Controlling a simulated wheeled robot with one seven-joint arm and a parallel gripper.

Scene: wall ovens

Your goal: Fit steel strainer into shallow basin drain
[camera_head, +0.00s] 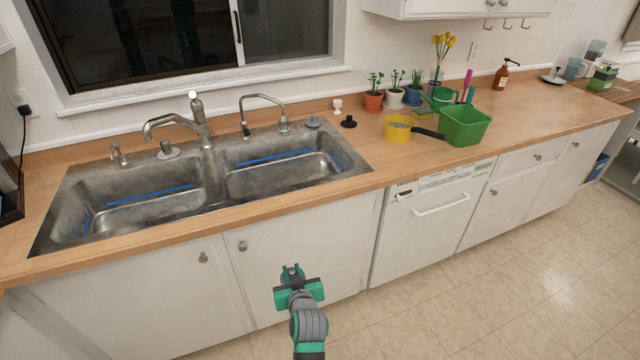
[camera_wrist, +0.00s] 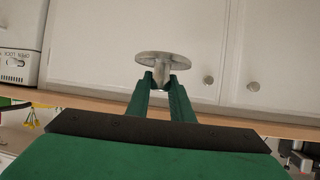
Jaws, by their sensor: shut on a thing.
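My gripper (camera_head: 291,272) is in front of the white lower cabinets, below the counter edge. In the wrist view my gripper (camera_wrist: 162,82) is shut on the stem of the steel strainer (camera_wrist: 163,60), a round grey disc beyond the fingertips. I cannot make out the strainer in the head view. The metal double sink has a left basin (camera_head: 150,215) and a right basin (camera_head: 285,178). The right one looks shallower. No drain opening can be made out in either basin.
A large faucet (camera_head: 203,125) and a thin curved tap (camera_head: 265,98) stand behind the basins. A black stopper (camera_head: 349,122), a yellow pot (camera_head: 397,129) and a green bin (camera_head: 464,126) sit on the counter to the right. The floor (camera_head: 440,310) at right is clear.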

